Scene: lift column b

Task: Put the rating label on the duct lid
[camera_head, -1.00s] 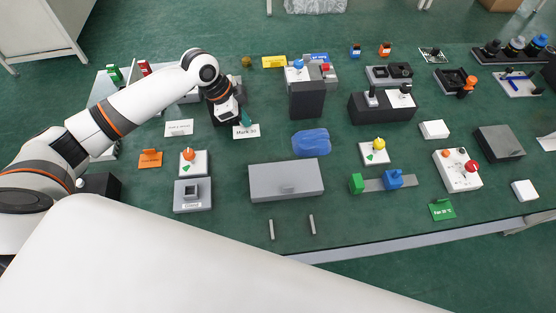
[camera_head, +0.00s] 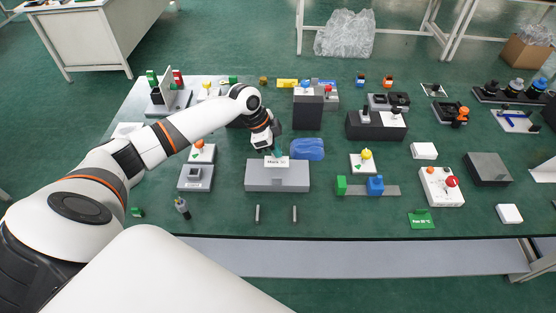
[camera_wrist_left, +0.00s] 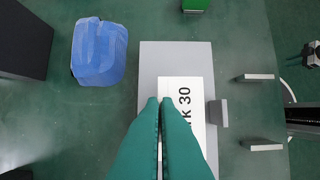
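The duct lid (camera_head: 262,178) is a flat grey block with a small front knob, lying on the green table. It also shows in the left wrist view (camera_wrist_left: 150,65). The rating label (camera_head: 276,163) is a white plate with black "Mark 30" lettering. My left gripper (camera_head: 277,153) is shut on it, with teal fingers over its far edge. In the left wrist view the label (camera_wrist_left: 187,95) overlaps the lid's knob side, and the fingers cover part of it. I cannot tell whether the label touches the lid. My right gripper is not recognisable in these views.
A blue bag-like object (camera_head: 308,149) lies just right of and behind the lid. Two small grey pegs (camera_head: 257,214) stand in front. A grey socket box (camera_head: 196,178) is to the left, a slide with green and blue blocks (camera_head: 362,188) to the right.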

